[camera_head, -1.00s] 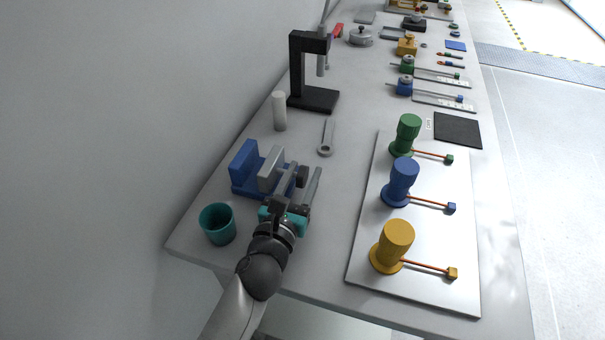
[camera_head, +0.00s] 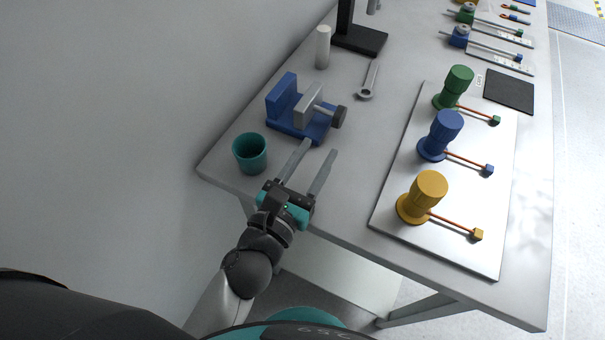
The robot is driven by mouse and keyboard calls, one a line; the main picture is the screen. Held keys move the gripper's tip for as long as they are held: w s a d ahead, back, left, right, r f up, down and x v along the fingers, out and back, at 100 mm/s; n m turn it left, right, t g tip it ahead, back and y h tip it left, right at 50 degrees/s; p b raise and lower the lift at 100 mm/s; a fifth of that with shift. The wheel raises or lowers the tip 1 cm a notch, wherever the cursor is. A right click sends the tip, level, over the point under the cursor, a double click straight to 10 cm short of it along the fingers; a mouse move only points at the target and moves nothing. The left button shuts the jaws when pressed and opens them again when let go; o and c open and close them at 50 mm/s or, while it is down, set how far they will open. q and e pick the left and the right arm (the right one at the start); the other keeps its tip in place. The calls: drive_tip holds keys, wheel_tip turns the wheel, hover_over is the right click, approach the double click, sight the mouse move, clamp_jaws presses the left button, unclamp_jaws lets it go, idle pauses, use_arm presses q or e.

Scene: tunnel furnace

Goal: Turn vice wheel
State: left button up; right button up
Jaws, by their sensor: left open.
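The blue vice (camera_head: 295,122) with a grey jaw block (camera_head: 308,106) stands near the left edge of the table. Its dark round wheel (camera_head: 340,117) is on the vice's right side, on a grey screw. My left gripper (camera_head: 314,158) is open and empty in front of the vice. Its two long grey fingers point toward the vice and the wheel, and the fingertips look short of the wheel. My right gripper is not in view.
A teal cup (camera_head: 250,153) stands left of the gripper. A white board (camera_head: 460,222) with green, blue and yellow pieces is on the right. The table front edge is below the gripper.

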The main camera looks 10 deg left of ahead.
use_arm(q)
drive_tip(key=v, duration=0.3)
drive_tip(key=shift+s+b, duration=0.2)
drive_tip(key=shift+b, duration=0.15)
drive_tip(key=shift+s+a, duration=0.2)
drive_tip(key=shift+s, duration=0.35)
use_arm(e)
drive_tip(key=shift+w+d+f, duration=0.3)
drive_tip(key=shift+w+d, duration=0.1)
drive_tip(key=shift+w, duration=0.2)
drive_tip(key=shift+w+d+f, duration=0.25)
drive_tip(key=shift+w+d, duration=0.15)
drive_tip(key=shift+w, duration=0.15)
use_arm(q)
drive_tip(key=shift+r, duration=0.1)
